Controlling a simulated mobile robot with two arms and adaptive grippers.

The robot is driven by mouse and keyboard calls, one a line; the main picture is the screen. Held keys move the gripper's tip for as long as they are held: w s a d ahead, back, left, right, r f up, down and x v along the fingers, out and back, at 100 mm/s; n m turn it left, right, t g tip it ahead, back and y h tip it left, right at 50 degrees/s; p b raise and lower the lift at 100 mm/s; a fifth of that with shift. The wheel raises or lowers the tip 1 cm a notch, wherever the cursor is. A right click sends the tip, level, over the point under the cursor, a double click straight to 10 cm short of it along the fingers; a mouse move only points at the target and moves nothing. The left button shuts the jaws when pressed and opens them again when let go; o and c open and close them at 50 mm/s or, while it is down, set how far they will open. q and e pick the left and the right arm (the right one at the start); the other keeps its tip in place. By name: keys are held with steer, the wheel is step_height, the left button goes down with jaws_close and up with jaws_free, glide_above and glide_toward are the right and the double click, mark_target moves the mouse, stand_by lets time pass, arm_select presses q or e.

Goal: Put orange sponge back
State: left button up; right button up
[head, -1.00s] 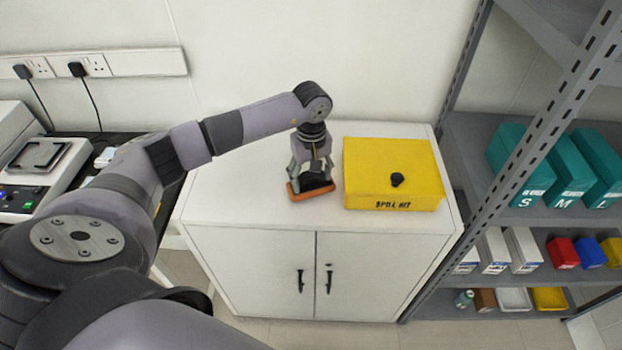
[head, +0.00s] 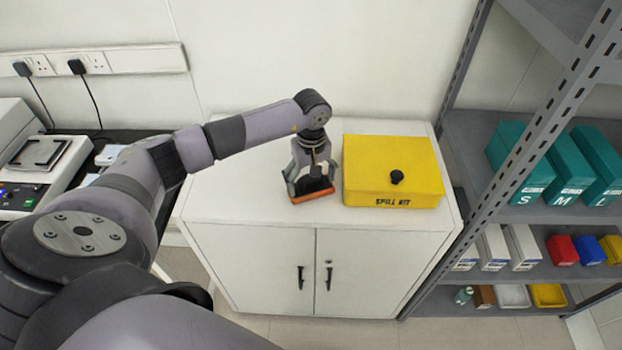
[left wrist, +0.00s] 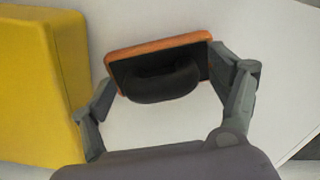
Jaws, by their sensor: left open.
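The orange sponge (head: 313,197) has an orange edge and a black top with a black loop handle. It is on the white cabinet top (head: 240,190), left of the yellow spill kit box (head: 390,172). My left gripper (head: 309,178) is over it, pointing down, with its fingers spread wide. In the left wrist view the sponge (left wrist: 158,46) lies between the open fingers of my left gripper (left wrist: 163,72). The right finger is close to the sponge's end; whether it touches I cannot tell. My right gripper is out of view.
The spill kit box is close on the gripper's right and also shows in the left wrist view (left wrist: 40,80). A grey shelf rack (head: 470,130) with teal boxes stands at the right. A scale (head: 40,170) is at the left. The cabinet top's left part is clear.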

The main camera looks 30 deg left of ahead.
arm_select(q)
steer(key=shift+r, duration=0.15)
steer(key=shift+w+r, duration=0.1)
steer(key=shift+r, duration=0.2)
step_height(320, 180, up, 10)
steer(key=b, duration=0.3)
steer(key=shift+r, duration=0.65)
steer(key=shift+d, duration=0.1)
